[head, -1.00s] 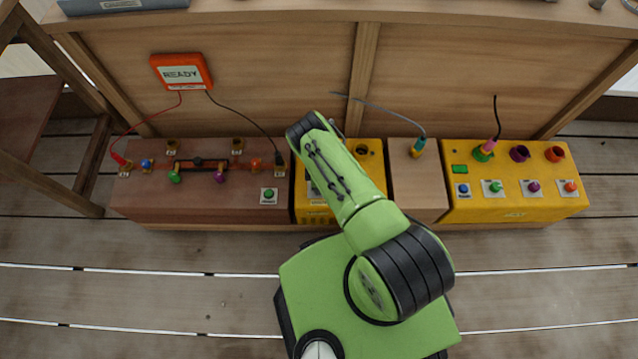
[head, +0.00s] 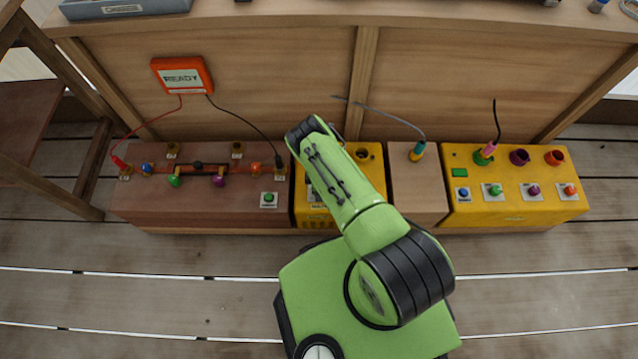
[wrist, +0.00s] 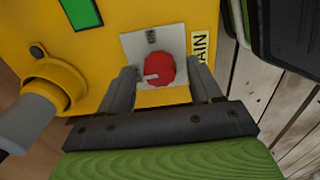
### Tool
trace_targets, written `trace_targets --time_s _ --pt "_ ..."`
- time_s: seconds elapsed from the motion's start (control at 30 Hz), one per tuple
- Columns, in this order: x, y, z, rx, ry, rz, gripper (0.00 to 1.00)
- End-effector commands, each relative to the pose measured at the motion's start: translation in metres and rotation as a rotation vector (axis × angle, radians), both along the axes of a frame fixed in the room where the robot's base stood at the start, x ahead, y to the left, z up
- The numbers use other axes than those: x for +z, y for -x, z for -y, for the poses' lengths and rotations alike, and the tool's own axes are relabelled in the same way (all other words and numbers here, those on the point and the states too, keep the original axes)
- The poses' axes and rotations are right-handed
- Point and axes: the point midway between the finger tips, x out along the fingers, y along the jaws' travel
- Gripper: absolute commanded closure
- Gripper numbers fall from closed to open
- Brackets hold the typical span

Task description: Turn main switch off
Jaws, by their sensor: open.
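The main switch is a round red knob (wrist: 161,69) with a white mark at its lower left, on a pale square plate (wrist: 132,44) on a yellow box (wrist: 100,45). A label (wrist: 200,50) ending in "AIN" is beside it. In the wrist view my gripper (wrist: 162,80) is open, with one finger on each side of the knob; I cannot tell whether they touch it. In the head view the yellow box (head: 376,156) is partly covered by my green arm, which hides the knob and the gripper.
A grey plug sits in a yellow socket (wrist: 52,86) left of the knob, near a green indicator (wrist: 80,12). A brown panel (head: 205,205) stands left, a plain block (head: 415,190) and another yellow box (head: 515,205) right. Wooden boards back them; the floor in front is clear.

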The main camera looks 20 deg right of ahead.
Motion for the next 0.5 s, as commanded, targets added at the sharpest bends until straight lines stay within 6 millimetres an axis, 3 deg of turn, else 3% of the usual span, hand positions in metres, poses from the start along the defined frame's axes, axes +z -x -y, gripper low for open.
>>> trace_targets --time_s 0.5 --pt "0.135 -0.001 0.000 0.000 0.000 0.002 0.36"
